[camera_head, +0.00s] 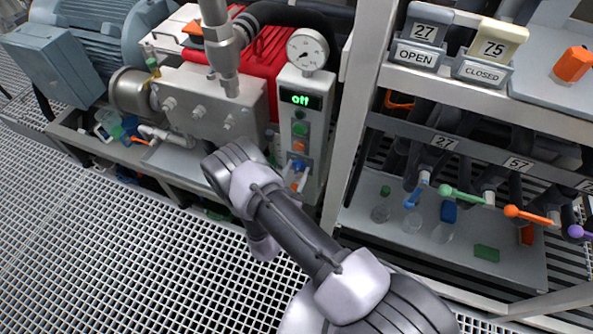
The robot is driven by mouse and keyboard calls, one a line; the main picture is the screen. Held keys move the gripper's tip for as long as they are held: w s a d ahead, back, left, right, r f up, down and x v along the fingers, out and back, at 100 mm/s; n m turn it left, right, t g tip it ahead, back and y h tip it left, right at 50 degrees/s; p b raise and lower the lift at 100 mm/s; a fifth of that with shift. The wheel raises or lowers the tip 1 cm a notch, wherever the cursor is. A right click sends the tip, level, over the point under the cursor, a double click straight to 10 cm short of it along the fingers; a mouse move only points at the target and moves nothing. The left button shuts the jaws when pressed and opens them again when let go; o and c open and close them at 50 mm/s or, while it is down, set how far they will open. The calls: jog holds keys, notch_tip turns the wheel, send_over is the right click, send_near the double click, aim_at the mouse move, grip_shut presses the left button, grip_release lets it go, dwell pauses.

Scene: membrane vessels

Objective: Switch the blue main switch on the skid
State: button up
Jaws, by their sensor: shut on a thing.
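The grey control box (303,130) stands on the skid with a lit green display (301,100) that reads "off". Below the display are a green button and an orange button, and below them the blue main switch (299,163). My arm crosses the view from the lower right.
A round gauge (307,50) tops the box. A white post (357,100) stands just right of it. A rack beyond has coloured valve levers, number tags and "OPEN" and "CLOSED" signs. A motor (100,35) sits far left. The grating floor (120,240) is clear.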

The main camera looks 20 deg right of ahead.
jog(key=n, duration=0.4)
jog(key=shift+a+n, duration=0.1)
jog(key=shift+n, duration=0.2)
jog(key=shift+f+n, duration=0.1)
jog(key=shift+n, duration=1.7)
jog(key=o, duration=1.3)
jog(key=shift+a, duration=0.1)
jog(key=p+v, duration=0.5)
jog(key=v, duration=1.2)
jog(key=shift+s, duration=0.1)
